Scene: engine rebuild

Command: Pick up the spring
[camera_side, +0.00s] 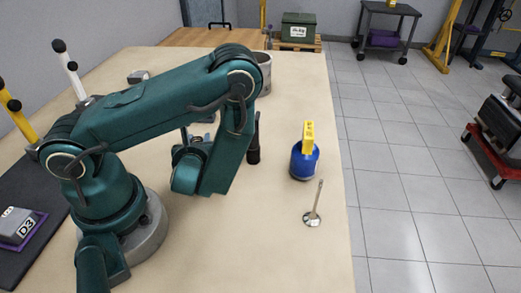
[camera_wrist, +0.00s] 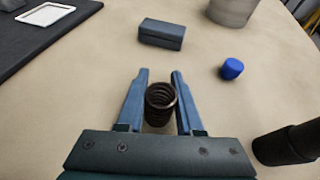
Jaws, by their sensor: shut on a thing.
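The spring (camera_wrist: 160,98) is a dark coiled cylinder. In the wrist view it stands between the two fingers of my gripper (camera_wrist: 160,90), which is shut on it. I cannot tell clearly whether the spring touches the table or is held just above it. In the side view my arm hides the spring and most of the gripper.
A blue-grey block (camera_wrist: 162,34), a small blue cap (camera_wrist: 231,69) and a grey cylinder (camera_wrist: 232,8) lie beyond the gripper. A black cylinder (camera_wrist: 288,145) stands close on the right. A blue can with a yellow top (camera_side: 304,160) and a valve (camera_side: 313,212) are near the right table edge.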

